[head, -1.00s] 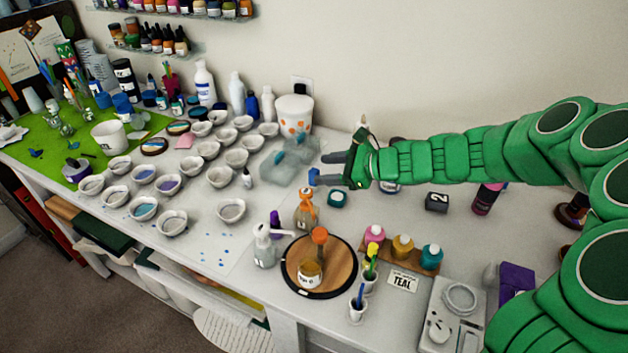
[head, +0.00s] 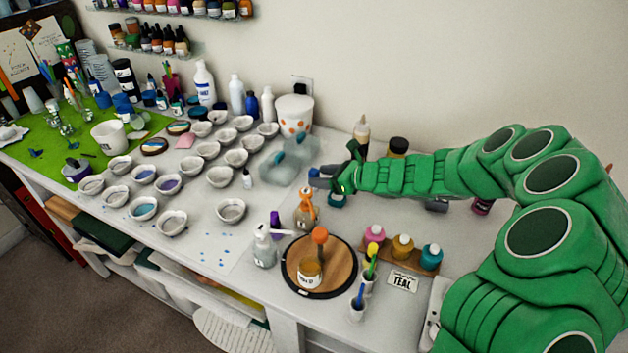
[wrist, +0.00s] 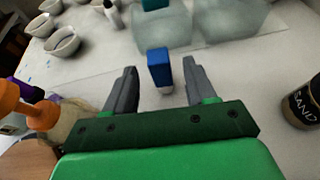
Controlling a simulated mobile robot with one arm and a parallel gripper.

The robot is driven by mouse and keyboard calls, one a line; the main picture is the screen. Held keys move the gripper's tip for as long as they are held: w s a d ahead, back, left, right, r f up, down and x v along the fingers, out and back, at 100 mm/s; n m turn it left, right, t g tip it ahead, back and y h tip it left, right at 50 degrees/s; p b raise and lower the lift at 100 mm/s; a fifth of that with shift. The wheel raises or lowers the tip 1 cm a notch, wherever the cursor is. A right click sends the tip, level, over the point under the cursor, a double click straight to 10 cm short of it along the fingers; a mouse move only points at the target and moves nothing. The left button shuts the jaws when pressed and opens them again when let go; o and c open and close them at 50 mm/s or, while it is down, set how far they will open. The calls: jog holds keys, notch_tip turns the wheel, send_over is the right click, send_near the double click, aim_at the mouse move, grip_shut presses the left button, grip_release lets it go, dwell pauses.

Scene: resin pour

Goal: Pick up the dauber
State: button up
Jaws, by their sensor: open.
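A small blue block-like thing with a pale lower end, which looks like the dauber (wrist: 159,66), stands on the white table in the wrist view. It shows small in the head view (head: 313,173), partly hidden by my fingers. My gripper (wrist: 160,80) is open, with one grey finger to each side of the dauber. A gap shows between the dauber and each finger. In the head view my gripper (head: 325,176) is low over the table; whether the fingers reach the dauber's depth is hard to tell.
Translucent blocks (head: 288,160) lie just behind the dauber. An orange-topped bottle (head: 305,212) and a round wooden turntable (head: 341,266) stand in front. A jar labelled sand (wrist: 304,103) is to the right in the wrist view. Several white cups (head: 231,210) stand to the left.

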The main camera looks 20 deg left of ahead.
jog(key=shift+x, duration=2.55)
grip_shut()
jog(key=shift+r, duration=0.15)
